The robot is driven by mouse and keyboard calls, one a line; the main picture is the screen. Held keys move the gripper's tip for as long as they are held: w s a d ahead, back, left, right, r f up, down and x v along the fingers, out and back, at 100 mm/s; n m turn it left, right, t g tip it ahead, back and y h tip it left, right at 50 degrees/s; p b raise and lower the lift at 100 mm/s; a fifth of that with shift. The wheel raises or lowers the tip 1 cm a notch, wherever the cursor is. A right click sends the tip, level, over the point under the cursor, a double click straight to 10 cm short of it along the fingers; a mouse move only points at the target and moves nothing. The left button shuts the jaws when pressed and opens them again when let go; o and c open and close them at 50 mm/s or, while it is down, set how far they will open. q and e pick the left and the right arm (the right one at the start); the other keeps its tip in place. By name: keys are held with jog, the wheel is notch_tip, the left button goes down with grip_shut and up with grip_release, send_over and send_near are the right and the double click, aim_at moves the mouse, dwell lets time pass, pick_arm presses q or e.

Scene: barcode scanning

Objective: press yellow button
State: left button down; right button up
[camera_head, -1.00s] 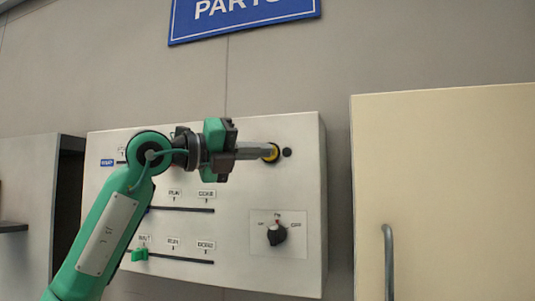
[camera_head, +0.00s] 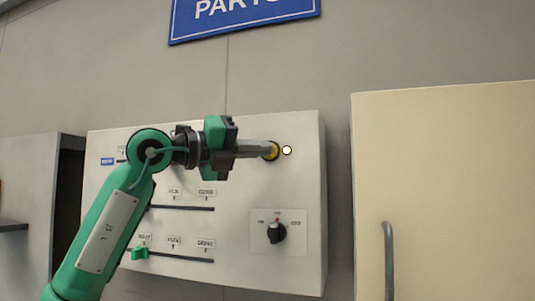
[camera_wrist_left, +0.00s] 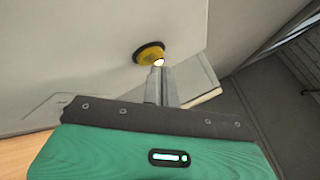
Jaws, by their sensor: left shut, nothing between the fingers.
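The yellow button (camera_head: 274,151) is a round button on the front of a white control panel (camera_head: 230,250). It also shows in the left wrist view (camera_wrist_left: 148,53). My left gripper (camera_head: 264,150) is shut and empty, with its fingertips at the button, seemingly touching it; the fingers hide part of it in the head view. A small round lamp (camera_head: 287,150) just right of the button glows white. My right gripper is not in view.
A black rotary knob (camera_head: 276,233) sits low on the panel. A green slider (camera_head: 139,253) stands on the lower slot at left. A cream cabinet (camera_head: 450,180) with a grey handle (camera_head: 389,260) is at right. A blue sign (camera_head: 243,15) hangs above.

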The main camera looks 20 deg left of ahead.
pick_arm(q)
jog(key=s+b, duration=0.3)
jog(key=s, duration=0.3)
dwell(0.4)
dwell(0.3)
